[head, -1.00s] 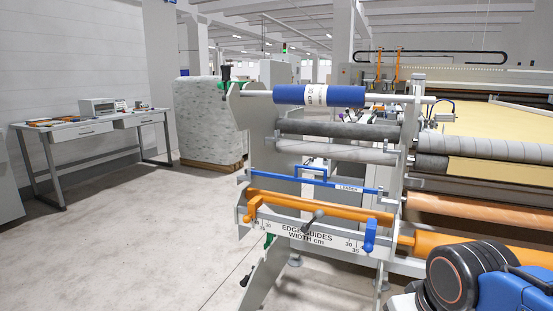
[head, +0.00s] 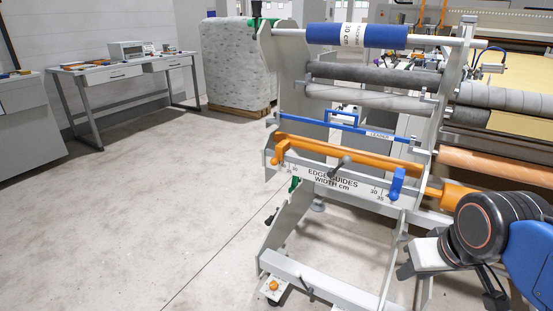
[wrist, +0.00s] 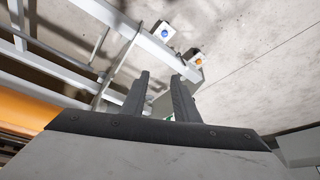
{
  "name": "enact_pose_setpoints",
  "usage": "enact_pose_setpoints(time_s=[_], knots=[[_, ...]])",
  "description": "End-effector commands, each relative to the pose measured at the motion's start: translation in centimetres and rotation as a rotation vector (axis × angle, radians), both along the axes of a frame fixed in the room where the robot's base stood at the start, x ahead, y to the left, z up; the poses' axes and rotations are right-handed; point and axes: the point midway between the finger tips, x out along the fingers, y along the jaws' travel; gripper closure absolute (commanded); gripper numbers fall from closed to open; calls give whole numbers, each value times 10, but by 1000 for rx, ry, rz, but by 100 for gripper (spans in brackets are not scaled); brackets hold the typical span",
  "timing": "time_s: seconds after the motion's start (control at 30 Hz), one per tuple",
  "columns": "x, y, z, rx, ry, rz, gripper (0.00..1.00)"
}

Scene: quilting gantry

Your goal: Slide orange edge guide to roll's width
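A blue edge guide (head: 397,184) sits near the right end, by the marks 30 and 35. The scale plate (head: 333,179) reads "EDGE GUIDES WIDTH cm". The blue roll (head: 390,36) lies on the top bar; its white label (head: 354,35) reads 30 cm. My gripper (wrist: 160,76) is open and empty in the wrist view, apart from both guides.
A black-knobbed lever (head: 340,166) stands out mid-bar between the guides. A blue leader bar (head: 350,127) runs above the orange rod. The frame's foot (head: 315,284) reaches forward over the floor. A workbench (head: 135,68) stands at back left. Floor (head: 160,200) left of the frame is clear.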

Motion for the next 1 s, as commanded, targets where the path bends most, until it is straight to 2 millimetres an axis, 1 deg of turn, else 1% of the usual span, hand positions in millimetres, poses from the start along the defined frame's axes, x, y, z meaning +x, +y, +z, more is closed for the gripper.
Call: enact_pose_setpoints(time_s=[0.03,0.07,0.17,0.3,0.4,0.6,0.8,1.0], knots=[[7,4,0,8,-10,10,59],[13,7,-1,15,-20,16,57],[43,25,0,48,-76,47,57],[97,59,2,113,-186,90,57],[132,85,4,160,-265,109,57],[195,135,7,239,-419,118,57],[244,180,6,294,-565,98,57],[281,218,1,317,-711,59,57]])
